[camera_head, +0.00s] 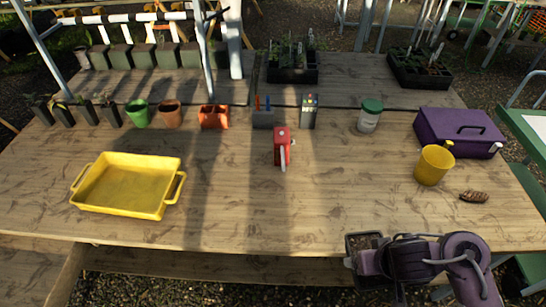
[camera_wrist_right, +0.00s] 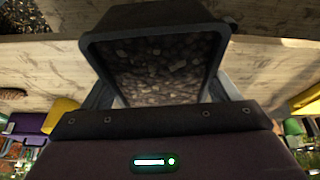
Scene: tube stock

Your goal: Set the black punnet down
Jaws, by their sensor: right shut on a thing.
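The black punnet (camera_head: 362,241) is at the front edge of the wooden table in the head view, filled with brown, pebbly matter. It also shows large in the right wrist view (camera_wrist_right: 160,20), its open top facing the camera. My right gripper (camera_head: 366,258) is shut on the punnet, with a finger on either side of it in the wrist view. Whether the punnet's base touches anything is hidden. My left gripper is not in view.
The wooden table (camera_head: 300,215) has clear room in its middle and front. A yellow tray (camera_head: 130,208) lies at left, a red spray-like item (camera_head: 281,147) stands at centre, and a yellow pot (camera_head: 433,166), a brown cone-like thing (camera_head: 473,197) and a purple box (camera_head: 460,132) are at right.

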